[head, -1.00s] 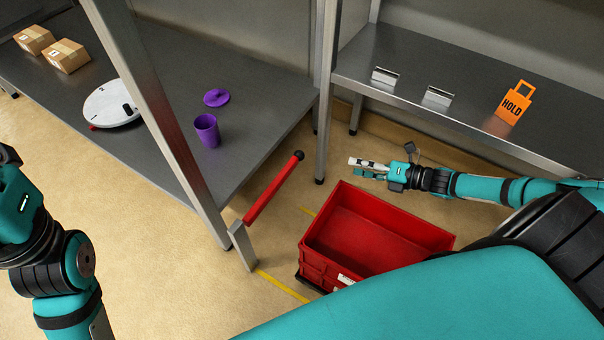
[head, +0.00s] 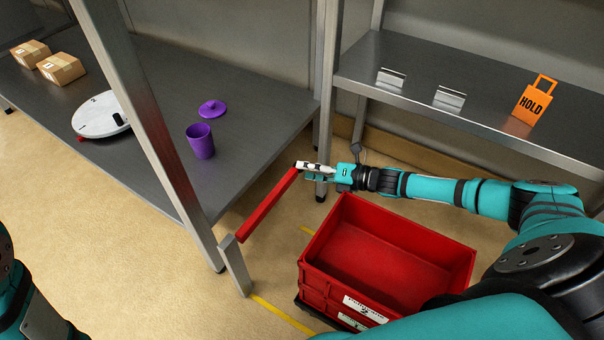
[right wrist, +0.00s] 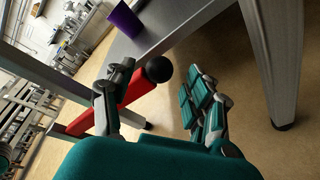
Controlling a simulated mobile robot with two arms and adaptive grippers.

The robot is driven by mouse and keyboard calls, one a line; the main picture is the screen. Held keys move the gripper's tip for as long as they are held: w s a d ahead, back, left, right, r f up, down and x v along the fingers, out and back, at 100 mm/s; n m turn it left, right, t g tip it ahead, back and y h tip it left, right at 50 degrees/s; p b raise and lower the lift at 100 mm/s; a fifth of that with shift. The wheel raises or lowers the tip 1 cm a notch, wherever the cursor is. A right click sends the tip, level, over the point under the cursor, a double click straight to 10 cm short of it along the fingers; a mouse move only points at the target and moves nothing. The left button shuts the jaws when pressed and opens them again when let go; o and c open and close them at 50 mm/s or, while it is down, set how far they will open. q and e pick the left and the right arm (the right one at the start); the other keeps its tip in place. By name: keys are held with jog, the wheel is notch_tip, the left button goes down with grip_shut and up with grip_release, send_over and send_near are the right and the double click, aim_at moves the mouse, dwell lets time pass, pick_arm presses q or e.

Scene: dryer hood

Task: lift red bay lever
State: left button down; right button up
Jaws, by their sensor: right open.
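The red bay lever (head: 268,207) slopes up from a grey metal post (head: 234,266) beside the left bench's front corner. Its black ball end shows in the right wrist view (right wrist: 158,69), while in the head view my gripper covers it. My right gripper (head: 305,168) is open at the lever's upper end. In the right wrist view my right gripper (right wrist: 165,92) has one finger overlapping the red bar and the other apart, to the right of the ball. Whether any finger touches the lever I cannot tell. My left arm is at the left edge, its gripper out of view.
A red crate (head: 314,262) stands on the floor just below my right forearm. The left bench (head: 240,110) holds a purple cup (head: 200,141), its lid, a white disc and two boxes. The right shelf (head: 420,75) carries an orange HOLD tag (head: 533,101). Steel uprights stand close by.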

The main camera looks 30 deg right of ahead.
jog(key=shift+b+x, duration=0.35)
jog(key=shift+x, duration=0.9)
jog(key=c, duration=0.6)
jog(key=shift+d+f, duration=0.1)
jog(key=shift+f, duration=0.05)
grip_shut()
